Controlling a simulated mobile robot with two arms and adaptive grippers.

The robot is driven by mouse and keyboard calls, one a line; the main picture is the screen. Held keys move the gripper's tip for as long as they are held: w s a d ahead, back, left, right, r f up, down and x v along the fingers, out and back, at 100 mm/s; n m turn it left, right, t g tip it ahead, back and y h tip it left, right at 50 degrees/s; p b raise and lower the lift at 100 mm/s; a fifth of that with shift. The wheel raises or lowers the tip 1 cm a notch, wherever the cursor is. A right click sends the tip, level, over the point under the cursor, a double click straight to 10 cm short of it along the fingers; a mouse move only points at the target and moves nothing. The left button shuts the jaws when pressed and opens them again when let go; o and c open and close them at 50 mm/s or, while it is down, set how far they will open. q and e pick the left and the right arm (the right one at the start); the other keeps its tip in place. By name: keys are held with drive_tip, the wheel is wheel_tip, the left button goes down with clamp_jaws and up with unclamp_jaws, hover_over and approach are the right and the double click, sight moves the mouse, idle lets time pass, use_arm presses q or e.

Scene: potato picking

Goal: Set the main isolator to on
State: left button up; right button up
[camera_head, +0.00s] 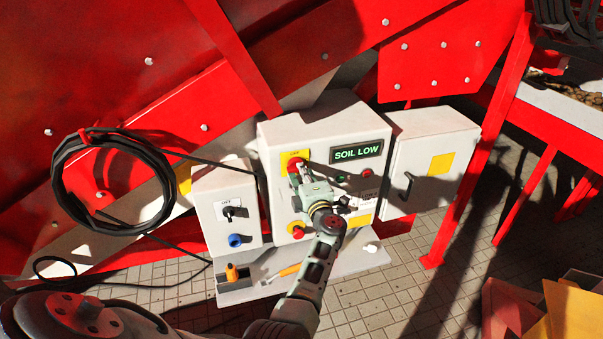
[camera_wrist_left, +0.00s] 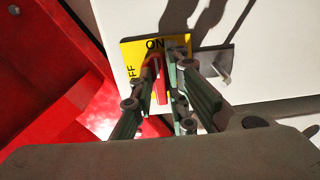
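The main isolator has a red handle (camera_wrist_left: 161,88) on a yellow plate (camera_wrist_left: 130,51) marked ON and OFF. In the wrist view the handle lies lengthwise toward the ON mark; OFF is partly hidden at the left. In the head view the yellow plate (camera_head: 287,157) is at the upper left of the central grey control box (camera_head: 320,125), and my gripper covers much of the handle. My left gripper (camera_wrist_left: 163,62) has its fingers on both sides of the handle, close against it, and appears shut on it. My right gripper is not in view.
The control box display (camera_head: 357,152) reads SOIL LOW. A smaller box with a black switch (camera_head: 235,212) stands left, and a cabinet (camera_head: 430,150) right. A black cable coil (camera_head: 62,190) hangs on the red machine. A lower shelf (camera_head: 240,290) holds tools.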

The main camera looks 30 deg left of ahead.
use_arm(q)
drive_tip(key=o, duration=0.3)
drive_tip(key=shift+r, duration=0.1)
